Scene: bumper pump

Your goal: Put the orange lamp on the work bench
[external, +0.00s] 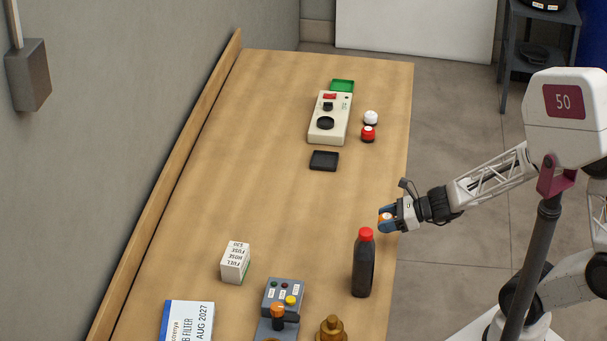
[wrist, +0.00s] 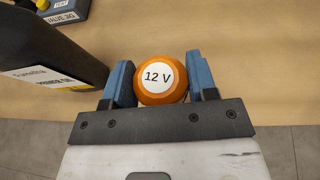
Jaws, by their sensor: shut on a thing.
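The orange lamp (wrist: 160,92), with a round white "12 V" label on its end, sits between the two blue fingers of my gripper (wrist: 161,82), which is shut on it. In the external view my gripper (external: 387,220) is at the right edge of the wooden work bench (external: 215,190), just behind the dark bottle. Only a small part of the lamp (external: 386,216) shows there. I cannot tell whether the lamp touches the bench top.
A dark bottle with a red cap (external: 363,265) stands close to my gripper. A beige panel (external: 330,117) lies at the back. The bench middle is clear.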

